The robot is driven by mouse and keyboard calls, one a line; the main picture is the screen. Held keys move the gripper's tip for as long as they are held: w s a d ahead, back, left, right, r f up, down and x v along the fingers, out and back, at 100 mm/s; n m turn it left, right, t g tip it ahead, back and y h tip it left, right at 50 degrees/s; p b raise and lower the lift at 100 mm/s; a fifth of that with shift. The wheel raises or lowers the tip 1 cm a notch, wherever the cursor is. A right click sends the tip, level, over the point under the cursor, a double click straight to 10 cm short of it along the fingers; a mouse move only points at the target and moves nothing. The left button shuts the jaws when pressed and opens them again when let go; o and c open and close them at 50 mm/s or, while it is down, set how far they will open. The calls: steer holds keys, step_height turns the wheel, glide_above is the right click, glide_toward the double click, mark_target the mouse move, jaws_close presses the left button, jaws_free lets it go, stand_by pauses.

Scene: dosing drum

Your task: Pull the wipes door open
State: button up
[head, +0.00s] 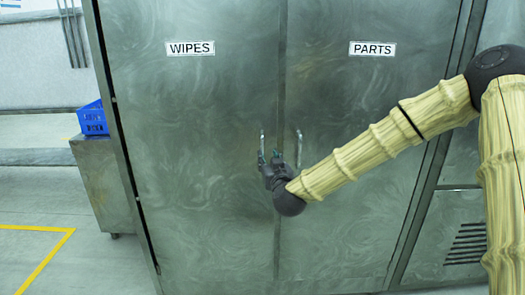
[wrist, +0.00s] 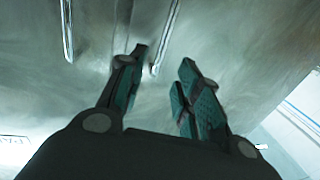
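The wipes door (head: 190,120) is the left door of a grey metal cabinet, under a WIPES label, and it looks shut. Its upright bar handle (head: 262,143) is near the door's right edge; it also shows in the wrist view (wrist: 166,37). My gripper (head: 268,156) is at the lower part of this handle. In the wrist view my gripper (wrist: 163,58) is open, with the handle's end appearing between the two fingertips. I cannot tell whether a finger touches it. The fingers partly hide the handle's lower end in the head view.
The parts door (head: 365,110) is shut on the right, with its own handle (head: 299,148) close beside my gripper; that handle also shows in the wrist view (wrist: 67,30). A blue bin (head: 92,118) sits on a metal cabinet (head: 103,180) at the left. Floor at the left front is clear.

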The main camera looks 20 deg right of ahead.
mark_target(263, 148)
steer(key=w, duration=0.3)
steer(key=w+p, duration=0.1)
steer(key=w, duration=0.2)
steer(key=w+d, duration=0.1)
steer(key=w, duration=0.2)
steer(key=shift+w+f, duration=0.1)
steer(key=shift+w, duration=0.3)
steer(key=shift+a, duration=0.1)
steer(key=shift+c, duration=0.2)
jaws_close()
